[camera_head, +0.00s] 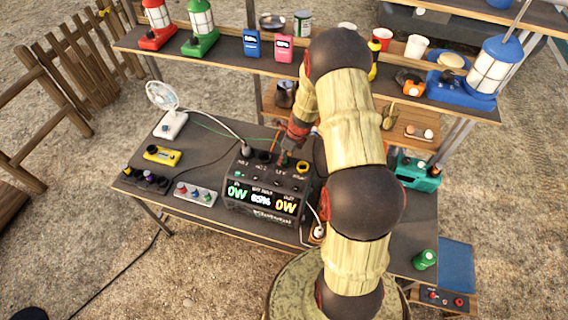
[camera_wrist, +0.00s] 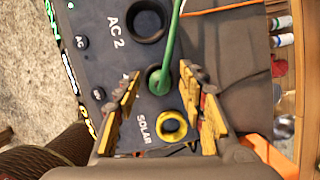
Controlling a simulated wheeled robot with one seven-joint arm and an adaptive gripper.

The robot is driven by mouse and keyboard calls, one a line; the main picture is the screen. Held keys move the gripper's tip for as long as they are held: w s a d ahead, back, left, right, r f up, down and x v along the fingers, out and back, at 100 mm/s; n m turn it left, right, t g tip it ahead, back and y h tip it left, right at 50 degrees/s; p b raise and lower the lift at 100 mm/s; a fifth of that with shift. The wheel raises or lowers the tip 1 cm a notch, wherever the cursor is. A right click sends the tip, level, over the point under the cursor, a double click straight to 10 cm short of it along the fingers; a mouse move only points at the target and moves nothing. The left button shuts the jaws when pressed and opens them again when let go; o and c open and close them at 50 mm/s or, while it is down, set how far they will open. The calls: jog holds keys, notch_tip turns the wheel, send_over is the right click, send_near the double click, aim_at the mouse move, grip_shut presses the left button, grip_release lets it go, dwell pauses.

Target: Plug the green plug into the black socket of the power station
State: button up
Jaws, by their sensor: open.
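The power station (camera_head: 262,190) is a dark box on the table with lit displays and a row of sockets on top. My gripper (camera_head: 290,146) is over the sockets at its back right. In the wrist view my gripper (camera_wrist: 161,74) is open, its yellow-padded fingers on either side of a black socket (camera_wrist: 150,88). A green cable end (camera_wrist: 168,60) comes down into that socket's opening between the fingers, apart from both. The socket's label is partly hidden.
Another black socket, AC 2 (camera_wrist: 145,22), and a yellow-ringed SOLAR socket (camera_wrist: 172,127) flank it. A white plug (camera_head: 246,150) stands at the station's left. A fan (camera_head: 168,112), yellow device (camera_head: 162,155) and knob boxes share the table. A shelf (camera_head: 225,48) with lanterns stands behind.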

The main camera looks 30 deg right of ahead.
jog(key=v, duration=1.2)
dwell(0.3)
